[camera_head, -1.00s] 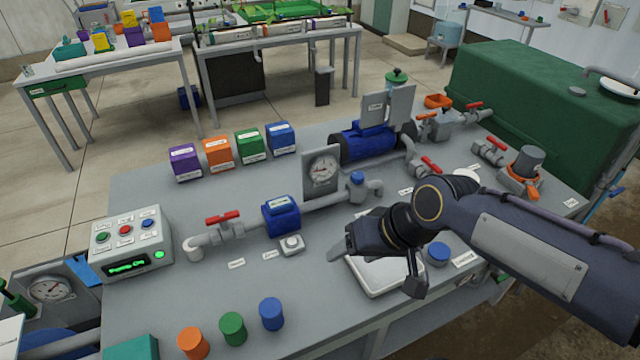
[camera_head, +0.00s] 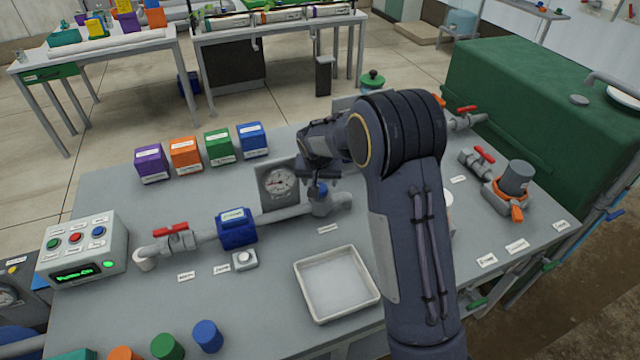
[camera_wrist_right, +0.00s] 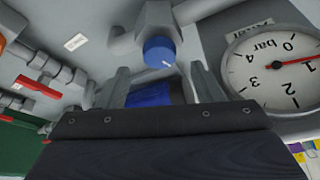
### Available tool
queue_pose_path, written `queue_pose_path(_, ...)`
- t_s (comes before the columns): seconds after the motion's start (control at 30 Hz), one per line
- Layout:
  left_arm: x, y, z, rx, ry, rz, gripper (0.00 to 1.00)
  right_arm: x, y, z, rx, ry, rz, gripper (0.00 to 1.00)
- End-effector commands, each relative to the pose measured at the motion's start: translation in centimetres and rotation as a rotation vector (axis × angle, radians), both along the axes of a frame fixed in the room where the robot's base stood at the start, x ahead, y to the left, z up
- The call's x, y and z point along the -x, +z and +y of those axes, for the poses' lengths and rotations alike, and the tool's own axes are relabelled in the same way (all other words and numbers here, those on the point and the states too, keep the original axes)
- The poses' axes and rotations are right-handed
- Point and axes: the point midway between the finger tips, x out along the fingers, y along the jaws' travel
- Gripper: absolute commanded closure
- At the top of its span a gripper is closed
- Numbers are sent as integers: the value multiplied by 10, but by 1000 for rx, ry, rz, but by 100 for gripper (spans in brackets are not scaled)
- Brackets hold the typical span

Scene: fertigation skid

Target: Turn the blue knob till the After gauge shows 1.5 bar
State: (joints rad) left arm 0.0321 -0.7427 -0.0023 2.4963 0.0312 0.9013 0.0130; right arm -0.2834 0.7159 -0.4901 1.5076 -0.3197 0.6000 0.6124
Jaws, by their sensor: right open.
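The blue knob (camera_wrist_right: 159,50), with a white mark on its face, sits on a grey pipe valve. In the head view the blue knob (camera_head: 321,188) is partly covered by my right gripper (camera_head: 317,176). In the right wrist view my right gripper (camera_wrist_right: 160,70) is open, its fingers pointing at the knob from either side, with no clear contact. The After gauge (camera_wrist_right: 275,70) stands beside the knob; its red needle points close to 1 bar. The gauge (camera_head: 279,182) also shows in the head view, too small to read. My left gripper is out of view.
A blue housing (camera_head: 236,228) and a red-handled valve (camera_head: 172,232) sit along the pipe to the left. A white tray (camera_head: 372,302) lies in front. Several coloured boxes stand behind the pipe. My right arm hides the bench's middle right.

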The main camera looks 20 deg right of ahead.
Motion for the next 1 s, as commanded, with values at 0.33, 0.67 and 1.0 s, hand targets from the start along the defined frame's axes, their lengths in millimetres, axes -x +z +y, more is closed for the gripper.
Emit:
queue_pose_path(0.33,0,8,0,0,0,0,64,-12,-36,-7,-2,-1,1,40)
queue_pose_path(0.67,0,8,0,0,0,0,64,-13,-37,-7,-2,1,0,47)
queue_pose_path(1.0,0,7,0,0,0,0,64,-13,-37,-7,-2,1,0,84)
